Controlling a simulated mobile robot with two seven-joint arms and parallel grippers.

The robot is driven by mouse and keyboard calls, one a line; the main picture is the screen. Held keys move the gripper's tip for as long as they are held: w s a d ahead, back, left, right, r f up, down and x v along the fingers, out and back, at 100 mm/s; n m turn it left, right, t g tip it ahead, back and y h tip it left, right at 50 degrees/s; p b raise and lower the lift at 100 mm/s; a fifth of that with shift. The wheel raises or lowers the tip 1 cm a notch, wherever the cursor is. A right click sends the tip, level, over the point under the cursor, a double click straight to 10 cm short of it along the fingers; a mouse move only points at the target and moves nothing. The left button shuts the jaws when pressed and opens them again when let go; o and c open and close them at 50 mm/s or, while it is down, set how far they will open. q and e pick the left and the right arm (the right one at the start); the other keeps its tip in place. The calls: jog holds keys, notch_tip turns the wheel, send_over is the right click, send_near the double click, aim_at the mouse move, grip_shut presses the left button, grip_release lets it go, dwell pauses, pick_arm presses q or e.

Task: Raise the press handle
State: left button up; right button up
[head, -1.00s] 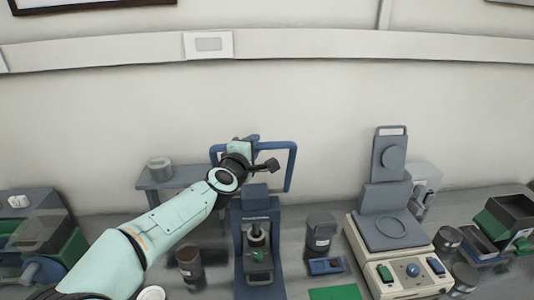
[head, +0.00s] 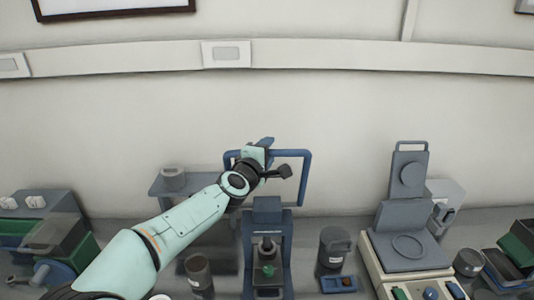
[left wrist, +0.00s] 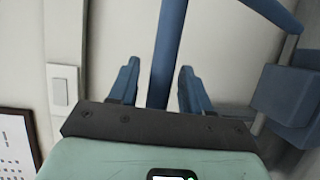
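The press (head: 266,235) is a dark blue-grey stand on the bench, with a small green part on its lower front. Its handle (head: 305,180) is a blue bar frame standing up above and behind the press body. In the left wrist view, the blue handle bar (left wrist: 165,60) runs between the two fingers of my left gripper (left wrist: 159,67). The fingers are apart, with a gap on each side of the bar. My right gripper is out of view.
A beige device with a grey plate (head: 405,245) stands to the right of the press. A dark jar (head: 333,250) is between them. Another jar (head: 198,272) and a grey stand (head: 165,187) are on the left.

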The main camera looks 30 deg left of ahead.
pick_arm(q)
jog(key=v, duration=1.3)
jog(key=shift+s+p, duration=0.15)
jog(key=shift+p, duration=0.25)
